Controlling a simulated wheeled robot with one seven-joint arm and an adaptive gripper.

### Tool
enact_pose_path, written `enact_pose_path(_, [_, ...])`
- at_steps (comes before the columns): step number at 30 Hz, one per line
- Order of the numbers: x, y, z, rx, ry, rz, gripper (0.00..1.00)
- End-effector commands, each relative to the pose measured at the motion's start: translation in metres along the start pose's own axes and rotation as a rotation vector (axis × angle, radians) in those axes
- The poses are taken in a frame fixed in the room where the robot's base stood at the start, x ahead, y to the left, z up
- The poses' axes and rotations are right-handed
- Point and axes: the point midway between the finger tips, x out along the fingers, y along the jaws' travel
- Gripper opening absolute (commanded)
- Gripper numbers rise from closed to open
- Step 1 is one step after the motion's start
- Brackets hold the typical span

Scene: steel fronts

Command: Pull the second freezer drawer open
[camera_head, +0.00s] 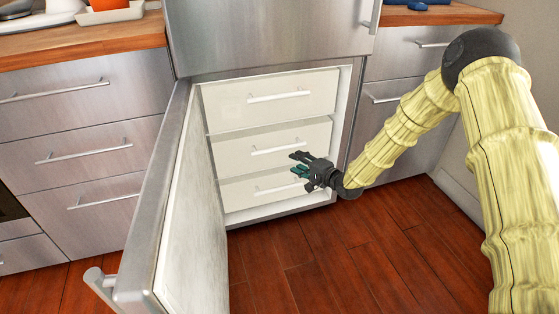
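The freezer compartment is open and shows a stack of three white drawers, each with a metal bar handle. The top drawer (235,107) and the bottom drawer (236,195) look closed. The second drawer (228,153) is in the middle, and it looks closed too; its handle (272,150) runs across the front. My gripper (297,164) is in front of the right part of the second drawer, just below the right end of its handle. Its dark fingers point left and look spread apart, with nothing seen between them. Whether a finger touches the handle cannot be told.
The freezer door (165,200) stands swung open on the left, its handle near the bottom edge. The upper fridge door (265,35) is shut. Steel drawer fronts (85,95) flank both sides under wooden counters. The wooden floor (310,260) in front is clear.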

Motion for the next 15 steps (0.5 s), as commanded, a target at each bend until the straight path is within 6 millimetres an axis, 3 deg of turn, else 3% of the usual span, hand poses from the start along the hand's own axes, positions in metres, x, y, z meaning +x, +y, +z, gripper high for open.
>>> enact_pose_path(11, [0.024,-0.012,-0.009,0.031,-0.019,-0.051,0.39])
enact_pose_path(15, [0.044,-0.011,-0.008,0.03,-0.019,-0.051,0.39])
